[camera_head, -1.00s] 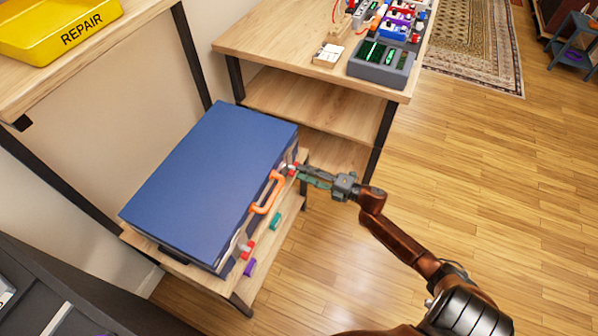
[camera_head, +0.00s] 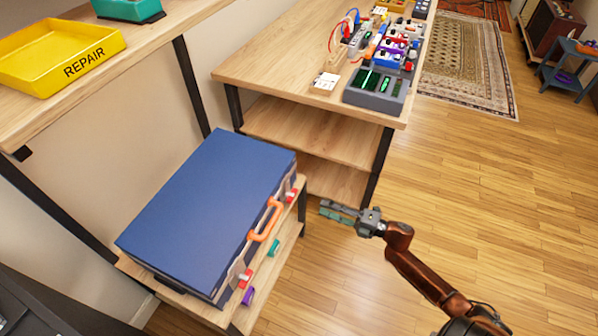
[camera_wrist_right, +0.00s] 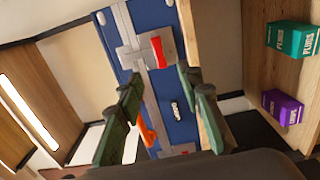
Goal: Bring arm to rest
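My right gripper (camera_head: 338,211) is off to the right of the blue case, clear of it, over the wooden floor. In the right wrist view its two green fingers (camera_wrist_right: 163,112) stand apart with nothing between them. The blue case (camera_head: 209,205) lies shut on a low wooden shelf, with an orange handle (camera_head: 266,219) and red latches (camera_head: 291,195) on its front side. The case also shows beyond the fingers in the right wrist view (camera_wrist_right: 180,123), with a red latch (camera_wrist_right: 157,52). My left gripper is not in view.
A workbench (camera_head: 270,70) with a grey device (camera_head: 378,92) and several pedals stands behind. A yellow REPAIR tray (camera_head: 45,62) sits on the upper left shelf. Small teal (camera_head: 273,248) and purple (camera_head: 248,296) items are in front of the case. The floor (camera_head: 480,190) at right is clear.

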